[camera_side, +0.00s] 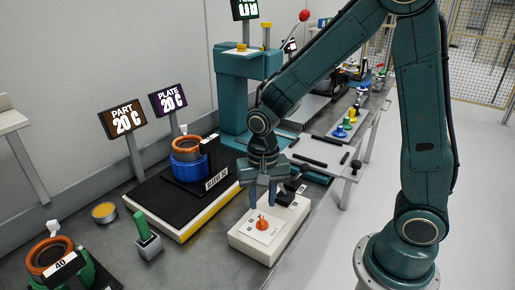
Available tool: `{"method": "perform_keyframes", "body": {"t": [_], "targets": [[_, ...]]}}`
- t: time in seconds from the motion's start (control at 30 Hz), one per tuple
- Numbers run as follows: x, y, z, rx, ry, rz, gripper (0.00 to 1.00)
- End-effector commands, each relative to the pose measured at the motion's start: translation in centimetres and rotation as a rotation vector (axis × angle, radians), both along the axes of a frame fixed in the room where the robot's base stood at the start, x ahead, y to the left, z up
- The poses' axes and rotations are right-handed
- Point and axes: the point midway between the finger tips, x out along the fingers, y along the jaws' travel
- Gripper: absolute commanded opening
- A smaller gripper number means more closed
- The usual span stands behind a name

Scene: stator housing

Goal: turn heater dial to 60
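The heater dial (262,223) is a small orange-red knob on the pale top plate of a white box (248,243). My gripper (262,205) points down just above and behind the dial in the side view. Its two fingers are apart with nothing visible between them. I cannot tell whether a fingertip touches the dial. The dial's scale marks are too small to read. The plate display (168,99) and the part display (123,119) both read 20 C.
A black heater plate (160,202) carries a blue ring (188,168) with an orange-brown part. A green-handled block (148,240), a yellow-topped tin (104,212) and a green fixture (60,265) stand at left. A teal press (240,90) rises behind. Floor at right is clear.

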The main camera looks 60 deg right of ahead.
Motion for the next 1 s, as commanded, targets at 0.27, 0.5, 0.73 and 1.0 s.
{"method": "perform_keyframes", "body": {"t": [0.27, 0.5, 0.73, 1.0], "targets": [[0.0, 0.0, -1.6, -0.001, 0.002, 0.0, 0.3], [-0.1, 0.0, -3.0, 0.0, 0.003, 0.0, 0.3], [-0.1, 0.0, -4.3, -0.001, 0.002, 0.0, 0.3], [0.0, 0.0, -5.4, 0.0, 0.001, 0.001, 0.3]]}}
